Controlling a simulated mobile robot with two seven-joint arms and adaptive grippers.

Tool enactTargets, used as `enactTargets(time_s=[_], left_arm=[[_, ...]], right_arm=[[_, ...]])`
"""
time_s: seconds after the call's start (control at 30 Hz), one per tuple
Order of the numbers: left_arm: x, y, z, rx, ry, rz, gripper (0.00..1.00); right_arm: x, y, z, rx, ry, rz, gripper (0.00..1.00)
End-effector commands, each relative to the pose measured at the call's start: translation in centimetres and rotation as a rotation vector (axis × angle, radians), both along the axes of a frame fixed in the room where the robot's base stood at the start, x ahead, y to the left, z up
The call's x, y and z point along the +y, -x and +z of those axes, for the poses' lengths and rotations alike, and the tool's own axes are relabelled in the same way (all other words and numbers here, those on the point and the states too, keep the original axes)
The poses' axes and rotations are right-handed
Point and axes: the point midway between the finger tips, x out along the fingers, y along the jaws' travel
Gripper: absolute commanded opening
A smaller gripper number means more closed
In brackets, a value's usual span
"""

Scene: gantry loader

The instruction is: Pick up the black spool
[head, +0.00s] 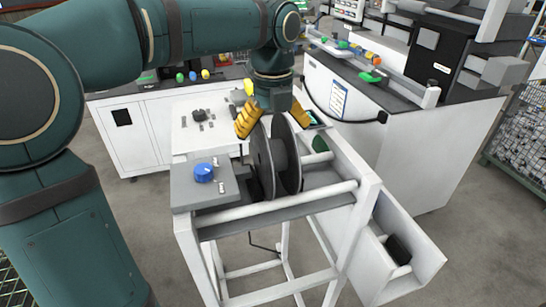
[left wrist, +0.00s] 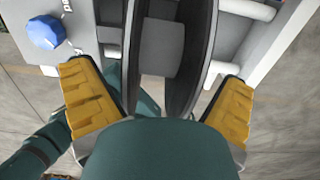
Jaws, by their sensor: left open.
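The black spool (head: 262,165) stands upright on its edges in the white frame of the gantry loader, its two flanges parted by a hub. My left gripper (head: 270,122) is at the spool's top, pointing down, with its yellow fingers apart. In the left wrist view the spool (left wrist: 162,48) lies between the two yellow fingers of my left gripper (left wrist: 160,105), with a gap visible on each side. The spool's lower part is partly hidden by the frame. My right gripper is not in view.
A blue knob (head: 203,173) sits on a grey plate left of the spool. A white rail (head: 275,205) crosses in front of it. A white bin (head: 400,262) holding a dark object is at the lower right. White cabinets with counters stand behind.

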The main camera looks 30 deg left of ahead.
Motion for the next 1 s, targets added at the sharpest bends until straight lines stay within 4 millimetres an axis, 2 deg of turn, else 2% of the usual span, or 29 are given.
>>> enactTargets(time_s=[0.1, 0.3, 0.37, 0.4, 0.53, 0.87, 1.0], left_arm=[[0.0, 0.0, -0.6, -0.001, 0.001, 0.0, 0.99], [0.0, 0.0, -0.6, -0.001, 0.0, 0.0, 0.99], [0.0, 0.0, -0.6, -0.001, 0.0, 0.0, 0.81], [0.0, 0.0, -0.6, -0.001, 0.0, 0.0, 0.67], [0.0, 0.0, -0.6, -0.001, 0.0, 0.0, 0.22], [0.0, 0.0, -0.4, -0.004, 0.0, 0.0, 0.2], [0.0, -0.1, 0.5, -0.006, 0.0, 0.0, 0.2]], right_arm=[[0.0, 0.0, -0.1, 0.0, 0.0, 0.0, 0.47], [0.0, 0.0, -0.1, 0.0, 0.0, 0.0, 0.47], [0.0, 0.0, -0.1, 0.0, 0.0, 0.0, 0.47], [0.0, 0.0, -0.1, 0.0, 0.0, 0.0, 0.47], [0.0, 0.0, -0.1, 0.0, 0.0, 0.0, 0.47], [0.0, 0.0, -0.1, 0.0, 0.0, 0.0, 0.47], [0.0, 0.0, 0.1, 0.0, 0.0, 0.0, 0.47]])
